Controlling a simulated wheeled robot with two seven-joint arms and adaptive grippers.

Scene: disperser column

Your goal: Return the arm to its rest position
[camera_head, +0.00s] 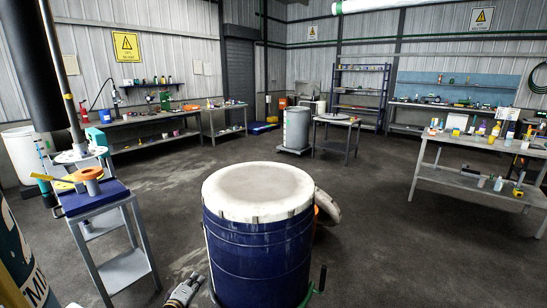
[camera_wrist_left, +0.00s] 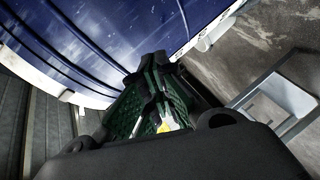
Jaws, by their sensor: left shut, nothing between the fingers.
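My left gripper (camera_head: 184,291) is at the bottom edge of the head view, low and just left of the blue drum (camera_head: 258,250). In the left wrist view the gripper's dark fingers with green pads (camera_wrist_left: 153,72) are closed together with nothing held. The blue drum's wall (camera_wrist_left: 95,35) fills the upper left of that view, close to the fingertips; I cannot tell whether they touch it. Most of my left arm is out of the picture. My right gripper is not in view.
The drum has a white lid (camera_head: 258,188). A metal stand with a blue top (camera_head: 88,199) is at the left. A workbench with small items (camera_head: 460,180) is at the right. Open concrete floor (camera_head: 375,240) lies between the drum and that bench.

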